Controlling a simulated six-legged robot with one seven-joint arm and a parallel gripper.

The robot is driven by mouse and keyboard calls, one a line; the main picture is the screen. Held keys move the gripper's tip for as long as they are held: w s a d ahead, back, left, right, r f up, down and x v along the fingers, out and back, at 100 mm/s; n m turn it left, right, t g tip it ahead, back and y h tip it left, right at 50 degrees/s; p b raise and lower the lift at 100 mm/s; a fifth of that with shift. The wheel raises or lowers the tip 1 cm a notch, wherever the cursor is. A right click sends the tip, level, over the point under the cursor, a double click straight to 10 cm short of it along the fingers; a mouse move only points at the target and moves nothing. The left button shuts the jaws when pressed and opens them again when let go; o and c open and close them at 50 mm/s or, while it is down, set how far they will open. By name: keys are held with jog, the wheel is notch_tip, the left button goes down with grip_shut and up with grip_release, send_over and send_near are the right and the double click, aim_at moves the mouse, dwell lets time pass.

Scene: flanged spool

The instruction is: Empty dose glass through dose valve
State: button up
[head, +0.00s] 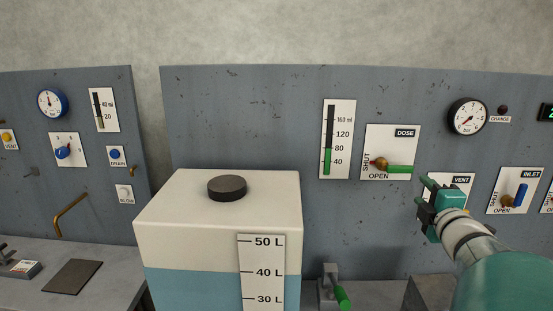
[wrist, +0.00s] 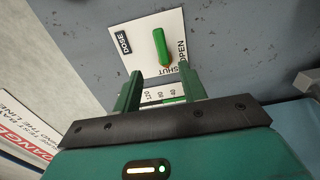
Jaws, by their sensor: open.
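The DOSE valve plate (head: 375,140) is on the grey panel, with a brown hub and a green lever (head: 400,169) pointing right, level. OPEN is printed below the hub and SHUT up its left side. The dose glass (head: 327,160) is a narrow ml scale left of the plate, its green column reaching about 80. My gripper (head: 424,190) is open, below and right of the lever. In the wrist view my gripper (wrist: 162,78) has its two green fingers apart, with the lever (wrist: 160,46) ahead of the gap; nothing shows between the fingers.
A VENT plate (head: 440,181) is partly hidden behind my gripper. An INLET plate (head: 517,188) with a blue lever is to its right. A pressure gauge (head: 467,117) is above. A large tank (head: 190,235) with a black cap stands in front, left of the dose glass.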

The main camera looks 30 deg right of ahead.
aim_at(405, 171)
jog(key=x, duration=1.3)
jog(key=shift+w+d, duration=0.2)
jog(key=shift+d, duration=0.15)
grip_shut()
